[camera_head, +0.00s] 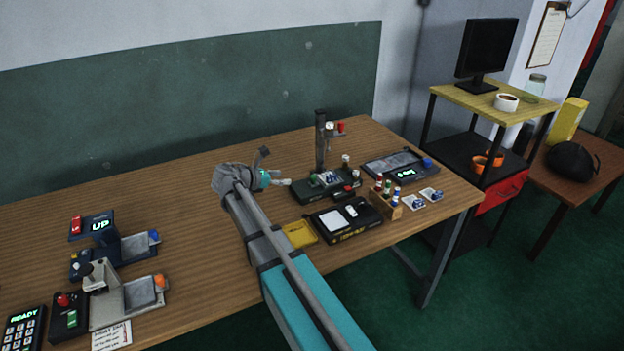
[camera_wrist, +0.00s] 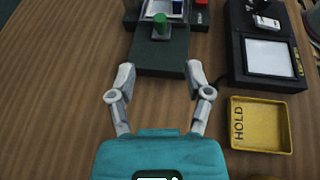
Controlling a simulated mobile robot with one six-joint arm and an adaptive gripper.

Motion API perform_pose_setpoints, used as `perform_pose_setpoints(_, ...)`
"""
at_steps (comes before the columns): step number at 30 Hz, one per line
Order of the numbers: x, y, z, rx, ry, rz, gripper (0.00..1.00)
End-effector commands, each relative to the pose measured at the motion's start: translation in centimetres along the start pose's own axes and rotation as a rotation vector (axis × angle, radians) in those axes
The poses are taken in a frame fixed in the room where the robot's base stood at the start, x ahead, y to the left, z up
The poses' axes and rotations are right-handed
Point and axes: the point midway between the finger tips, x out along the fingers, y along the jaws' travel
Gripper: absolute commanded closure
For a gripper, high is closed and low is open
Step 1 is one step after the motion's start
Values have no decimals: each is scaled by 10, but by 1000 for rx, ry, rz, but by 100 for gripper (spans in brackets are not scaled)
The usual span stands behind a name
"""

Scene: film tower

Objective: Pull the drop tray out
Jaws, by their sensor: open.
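The film tower (camera_head: 322,150) stands on the table, a dark upright column on a dark base. A flat dark slab (camera_wrist: 158,58) projects from the tower's base toward my gripper, with a green-topped knob (camera_wrist: 160,24) behind it; it may be the drop tray, but no label shows. My gripper (camera_wrist: 160,75) is open and empty, its fingertips on either side of the slab's near end. I cannot tell whether they touch it. In the head view my gripper (camera_head: 284,182) is small, just left of the tower base (camera_head: 312,192).
A yellow HOLD tray (camera_wrist: 260,126) and a black box with a white panel (camera_wrist: 268,56) lie right of my gripper. A wooden rack of small bottles (camera_head: 386,203) stands farther right. Devices with an orange knob (camera_head: 159,280) stand left. The table between is clear.

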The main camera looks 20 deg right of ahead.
Motion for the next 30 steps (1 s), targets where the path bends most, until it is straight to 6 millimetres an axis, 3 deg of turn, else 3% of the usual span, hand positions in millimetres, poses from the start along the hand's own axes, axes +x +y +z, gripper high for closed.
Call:
perform_pose_setpoints(11, 16, 0, -2, 1, 1, -1, 35)
perform_pose_setpoints(30, 107, 1, -3, 1, 1, 0, 35)
